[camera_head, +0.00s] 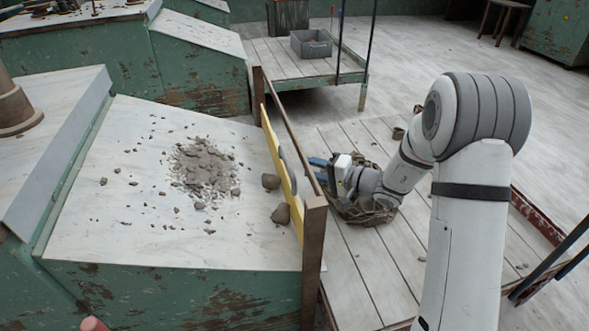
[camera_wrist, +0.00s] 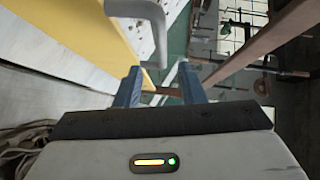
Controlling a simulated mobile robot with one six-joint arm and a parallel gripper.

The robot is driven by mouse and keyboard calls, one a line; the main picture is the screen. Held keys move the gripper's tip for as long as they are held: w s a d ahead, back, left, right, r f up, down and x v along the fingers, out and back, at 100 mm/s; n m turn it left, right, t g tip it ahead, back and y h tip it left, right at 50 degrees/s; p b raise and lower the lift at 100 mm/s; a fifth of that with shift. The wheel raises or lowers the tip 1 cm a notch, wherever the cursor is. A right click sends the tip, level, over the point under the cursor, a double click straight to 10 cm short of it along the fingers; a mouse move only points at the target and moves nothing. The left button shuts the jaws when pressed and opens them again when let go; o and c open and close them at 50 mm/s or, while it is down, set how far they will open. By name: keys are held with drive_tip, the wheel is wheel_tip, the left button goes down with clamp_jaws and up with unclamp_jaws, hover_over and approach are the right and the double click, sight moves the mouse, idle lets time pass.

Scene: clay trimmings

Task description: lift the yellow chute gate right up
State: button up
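The yellow chute gate (camera_head: 277,150) stands at the low right edge of the sloping clay board, between two brown wooden posts. It fills the upper left of the wrist view (camera_wrist: 75,35). A grey handle (camera_wrist: 143,10) sticks out from its outer face; in the head view it is partly hidden behind the wooden rail. My gripper (camera_head: 318,163) is on the outer side of the gate, its blue fingers pointing at it. In the wrist view my gripper (camera_wrist: 160,72) has its fingers apart, with the handle's bent end just ahead of the gap. Nothing is held.
A brown wooden rail (camera_head: 292,137) runs between the posts, close to my fingers. Two clay lumps (camera_head: 281,213) lie against the gate's inner side, and crumbled clay (camera_head: 204,168) is spread upslope. A basket (camera_head: 362,213) stands on the slatted platform (camera_head: 350,270) below my gripper.

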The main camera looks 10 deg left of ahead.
drive_tip(key=r+b+x, duration=0.1)
drive_tip(key=x, duration=0.5)
drive_tip(key=shift+a+f, duration=0.15)
drive_tip(key=shift+f, duration=0.35)
drive_tip(key=shift+c, duration=0.3)
clamp_jaws()
